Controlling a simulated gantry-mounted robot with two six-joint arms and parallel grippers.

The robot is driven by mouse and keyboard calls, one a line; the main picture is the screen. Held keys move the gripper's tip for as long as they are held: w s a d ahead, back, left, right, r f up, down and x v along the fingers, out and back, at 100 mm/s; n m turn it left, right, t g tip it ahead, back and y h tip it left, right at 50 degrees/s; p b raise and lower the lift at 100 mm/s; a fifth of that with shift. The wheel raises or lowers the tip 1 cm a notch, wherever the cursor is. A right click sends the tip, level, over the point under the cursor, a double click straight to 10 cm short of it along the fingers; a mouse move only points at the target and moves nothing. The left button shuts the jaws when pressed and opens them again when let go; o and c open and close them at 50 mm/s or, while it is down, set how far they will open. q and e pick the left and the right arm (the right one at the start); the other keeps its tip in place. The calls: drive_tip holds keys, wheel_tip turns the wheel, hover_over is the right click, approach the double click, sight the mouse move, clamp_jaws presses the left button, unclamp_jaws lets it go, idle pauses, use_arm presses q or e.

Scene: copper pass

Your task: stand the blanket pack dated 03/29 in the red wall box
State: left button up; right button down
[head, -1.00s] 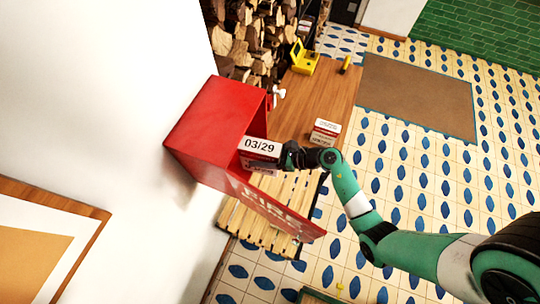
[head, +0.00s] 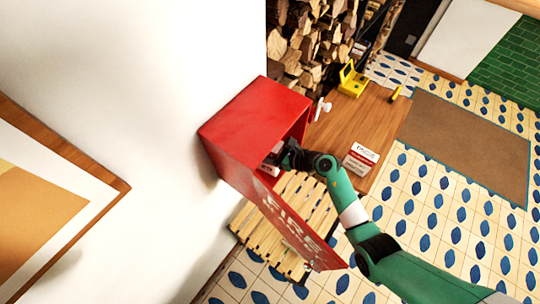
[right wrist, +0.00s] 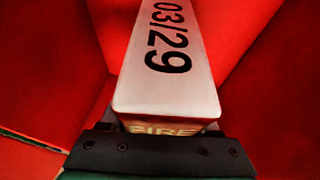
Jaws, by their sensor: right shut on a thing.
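The red wall box (head: 225,135) hangs on the white wall with its open side facing right and its door, lettered FIRE, (head: 290,225) swung open. My right gripper (head: 282,157) is shut on the white blanket pack at the box's opening. Only a small part of the pack (head: 270,170) shows in the head view, inside the box. In the right wrist view the pack (right wrist: 165,70) reads 03/29 and points away from my jaws (right wrist: 160,140), with red box walls on both sides. I cannot tell if it touches the box. My left gripper is not in view.
A wooden bench (head: 345,125) beyond the box holds another white and red pack (head: 360,157) and a yellow case (head: 351,82). Firewood (head: 300,50) is stacked behind. A slatted wooden pallet (head: 270,228) lies below the box. A brown mat (head: 465,140) lies on the tiled floor.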

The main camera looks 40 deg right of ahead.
drive_tip(key=shift+w+a, duration=0.15)
drive_tip(key=shift+w, duration=0.45)
drive_tip(key=shift+c, duration=0.2)
unclamp_jaws()
drive_tip(key=shift+s+f, duration=0.1)
drive_tip(key=p+v, duration=0.1)
drive_tip(key=v, duration=1)
drive_tip(key=shift+s+r, duration=0.2)
